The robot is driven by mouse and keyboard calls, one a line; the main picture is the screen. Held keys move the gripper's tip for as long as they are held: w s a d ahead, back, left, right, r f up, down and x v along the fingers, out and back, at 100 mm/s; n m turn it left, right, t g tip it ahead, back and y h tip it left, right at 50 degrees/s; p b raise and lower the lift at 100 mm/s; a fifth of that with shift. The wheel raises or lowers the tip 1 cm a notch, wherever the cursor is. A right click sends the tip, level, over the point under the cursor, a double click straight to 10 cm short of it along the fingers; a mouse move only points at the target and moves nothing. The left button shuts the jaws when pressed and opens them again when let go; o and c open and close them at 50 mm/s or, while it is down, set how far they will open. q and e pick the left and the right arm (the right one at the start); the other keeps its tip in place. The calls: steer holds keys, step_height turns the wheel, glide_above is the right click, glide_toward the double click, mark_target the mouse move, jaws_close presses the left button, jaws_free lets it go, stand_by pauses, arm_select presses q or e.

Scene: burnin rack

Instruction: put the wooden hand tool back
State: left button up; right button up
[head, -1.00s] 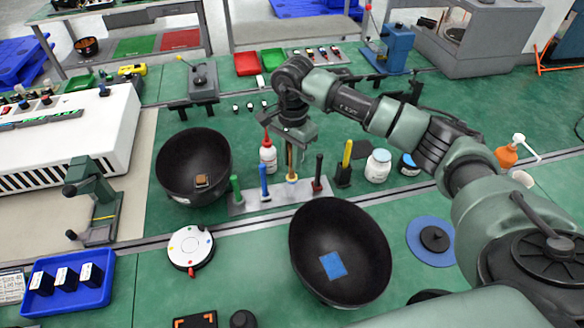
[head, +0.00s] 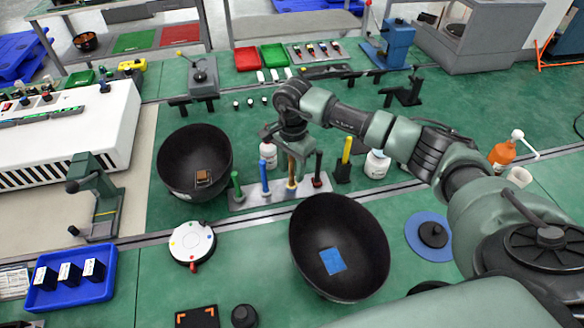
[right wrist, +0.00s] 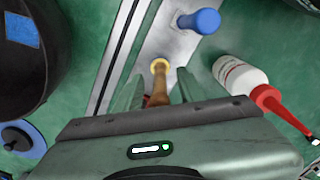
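The wooden hand tool (head: 291,175) stands upright at the rack, between a blue-handled tool (head: 264,177) and a dark red-handled tool (head: 317,170). Its lower end meets a yellow ring, which also shows in the right wrist view. The rack (head: 243,202) is a grey metal strip. My right gripper (head: 298,157) is above the rack with its fingers pointing down around the wooden tool. In the right wrist view, the wooden handle (right wrist: 158,90) is between the two spread fingers, with a gap visible on each side. My left gripper is out of view.
A white bottle with red nozzle (right wrist: 240,75) stands close behind the gripper. Black bowls (head: 175,150) and (head: 365,235) lie left and in front. A white jar (head: 376,165) stands to the right.

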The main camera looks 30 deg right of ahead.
steer(key=shift+r, duration=0.1)
steer(key=shift+r, duration=0.25)
step_height(320, 180, up, 10)
steer(key=b, duration=0.3)
steer(key=shift+w+d+r, duration=0.1)
steer(key=shift+r, duration=0.75)
